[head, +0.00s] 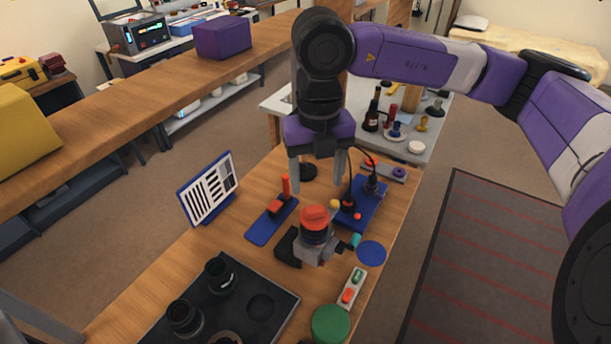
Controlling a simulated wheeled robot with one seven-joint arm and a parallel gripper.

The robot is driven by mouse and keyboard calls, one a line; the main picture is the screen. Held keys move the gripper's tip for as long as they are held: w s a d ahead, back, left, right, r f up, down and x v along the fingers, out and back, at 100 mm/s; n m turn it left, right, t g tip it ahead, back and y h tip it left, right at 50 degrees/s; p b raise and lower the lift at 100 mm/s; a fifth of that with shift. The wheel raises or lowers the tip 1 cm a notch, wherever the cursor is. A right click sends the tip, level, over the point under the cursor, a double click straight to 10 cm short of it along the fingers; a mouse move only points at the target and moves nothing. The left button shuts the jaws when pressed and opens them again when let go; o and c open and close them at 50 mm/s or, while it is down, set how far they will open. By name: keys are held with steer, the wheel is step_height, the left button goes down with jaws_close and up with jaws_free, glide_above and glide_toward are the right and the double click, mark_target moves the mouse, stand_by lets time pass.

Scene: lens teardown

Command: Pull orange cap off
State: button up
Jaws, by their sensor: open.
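The orange cap (315,215) sits on top of a dark lens (316,233), which stands upright in a grey holder (318,252) on the wooden bench. My gripper (318,186) points down above the bench, above and behind the cap in the head view. Its two fingers are spread apart with nothing between them. The fingertips are apart from the cap.
A black tray (228,277) with dark lens parts lies front left. A blue stand with a striped chart (208,190) is at left. A blue plate with an orange upright piece (272,222) and a blue base (362,203) flank the lens. A green round thing (331,324) stands in front.

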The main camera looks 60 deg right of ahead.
mark_target(315, 208)
steer(key=shift+a+f, duration=0.1)
steer(key=shift+f, duration=0.35)
steer(key=shift+f+p, duration=0.75)
steer(key=shift+f, duration=2.7)
jaws_close()
steer(key=shift+r, duration=0.95)
steer(key=shift+r+p, duration=0.95)
steer(key=shift+r, duration=1.2)
